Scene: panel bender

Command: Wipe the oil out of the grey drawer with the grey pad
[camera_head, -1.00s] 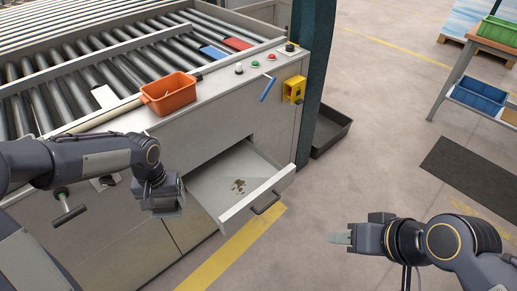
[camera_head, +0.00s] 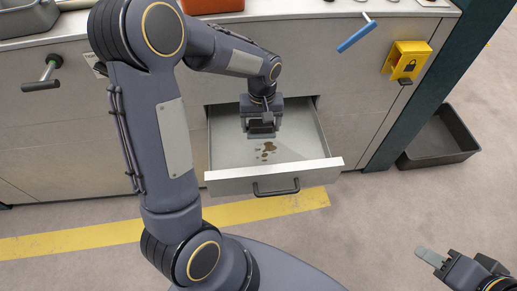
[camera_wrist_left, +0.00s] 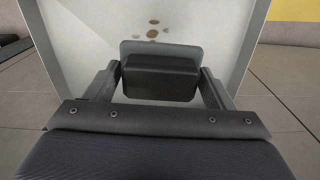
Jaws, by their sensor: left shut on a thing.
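The grey drawer (camera_head: 230,150) stands pulled out of the machine front, with its handle on the front panel. Brown oil (camera_head: 266,149) lies in several spots on its floor; some spots also show in the left wrist view (camera_wrist_left: 152,33). My left gripper (camera_head: 261,130) is over the drawer, behind the oil, pointing down. It is shut on the grey pad, whose dark block and grey plate (camera_wrist_left: 160,47) show between the fingers in the left wrist view. I cannot tell whether the pad touches the drawer floor. My right gripper (camera_head: 439,260) is at the lower right, away from the drawer, its fingers seen edge-on.
The machine front (camera_head: 200,40) carries a blue-handled lever (camera_head: 356,36) and a yellow lock box (camera_head: 406,60). A dark green post (camera_head: 430,80) stands to the right. A black tray (camera_head: 440,140) lies on the floor beyond it.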

